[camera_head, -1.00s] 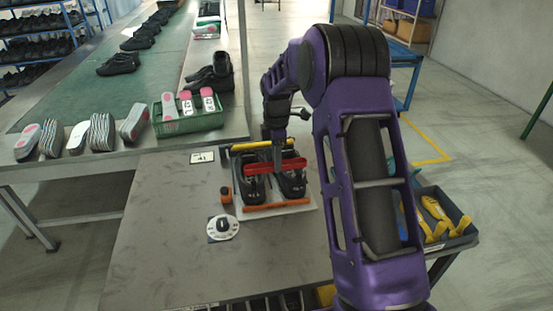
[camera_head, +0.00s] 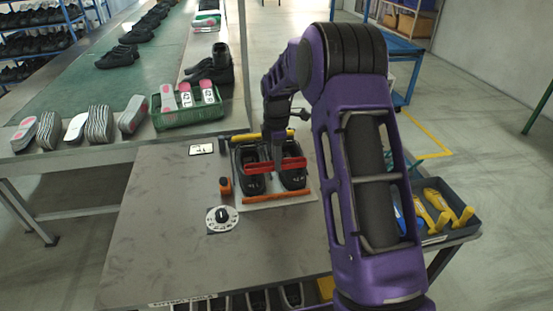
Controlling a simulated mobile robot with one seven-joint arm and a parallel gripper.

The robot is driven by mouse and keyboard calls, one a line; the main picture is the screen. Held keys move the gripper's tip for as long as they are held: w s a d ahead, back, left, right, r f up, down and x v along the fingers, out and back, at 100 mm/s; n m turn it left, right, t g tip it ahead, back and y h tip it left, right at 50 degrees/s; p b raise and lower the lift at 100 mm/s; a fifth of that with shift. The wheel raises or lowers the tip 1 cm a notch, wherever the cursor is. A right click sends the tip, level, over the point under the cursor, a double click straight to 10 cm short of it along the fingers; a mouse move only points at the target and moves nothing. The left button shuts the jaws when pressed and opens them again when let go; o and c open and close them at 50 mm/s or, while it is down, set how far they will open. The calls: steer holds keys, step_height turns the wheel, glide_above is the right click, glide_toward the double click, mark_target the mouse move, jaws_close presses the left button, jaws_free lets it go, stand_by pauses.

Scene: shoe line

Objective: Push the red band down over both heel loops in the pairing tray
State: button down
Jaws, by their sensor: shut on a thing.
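The red band (camera_head: 258,168) is a straight red strip lying across the heel ends of two dark shoes. The left shoe (camera_head: 254,186) and right shoe (camera_head: 293,181) sit side by side in the pairing tray (camera_head: 305,198), a light plate with an orange bar at the front and a yellow bar at the back. My gripper (camera_head: 277,163) points down between the shoes and is shut on the red band near its middle. The heel loops are too small to make out, so I cannot tell whether the band is around them.
An orange bottle-like item (camera_head: 225,186) stands left of the tray, with a round white dial (camera_head: 222,219) in front. A green crate (camera_head: 188,117) with insoles stands on the conveyor edge behind. A dark bin with yellow shoe forms (camera_head: 447,235) is at right. The table's front left is clear.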

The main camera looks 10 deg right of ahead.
steer(key=shift+f, duration=0.25)
stand_by(0.5)
steer(key=shift+c, duration=2.4)
jaws_free()
steer(key=shift+r, duration=0.1)
steer(key=shift+r, duration=0.1)
step_height(320, 180, up, 9)
steer(key=p, duration=0.4)
